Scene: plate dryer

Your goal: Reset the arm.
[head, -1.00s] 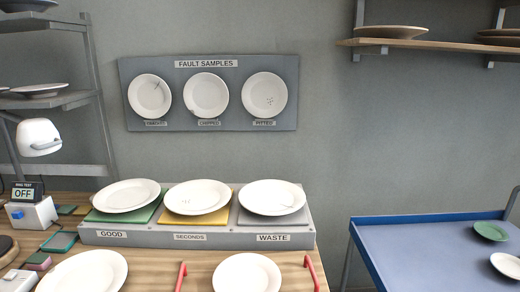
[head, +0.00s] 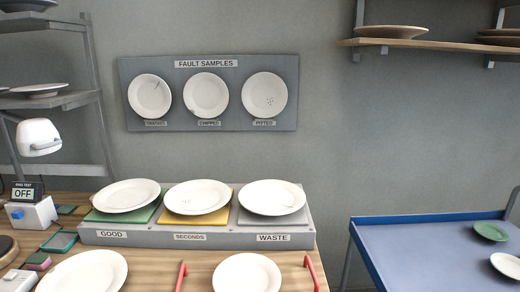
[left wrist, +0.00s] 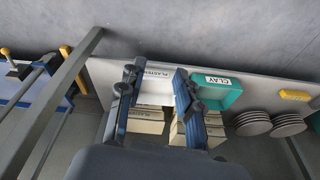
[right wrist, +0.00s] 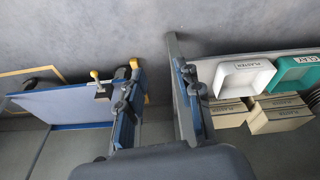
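My left gripper (left wrist: 158,105) shows only in the left wrist view, with its two dark blue fingers apart and nothing between them. Behind the fingers, well away from them, is a shelf with plaster and clay bins. My right gripper (right wrist: 163,110) shows only in the right wrist view. Neither gripper shows in the head view.
A sorting stand (head: 205,239) holds white plates over GOOD, SECONDS and WASTE. Two more plates (head: 247,273) lie on the wooden bench. A blue table (head: 420,250) stands at right. A white plaster bin (right wrist: 243,77) and a green clay bin (left wrist: 218,92) sit on the shelf.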

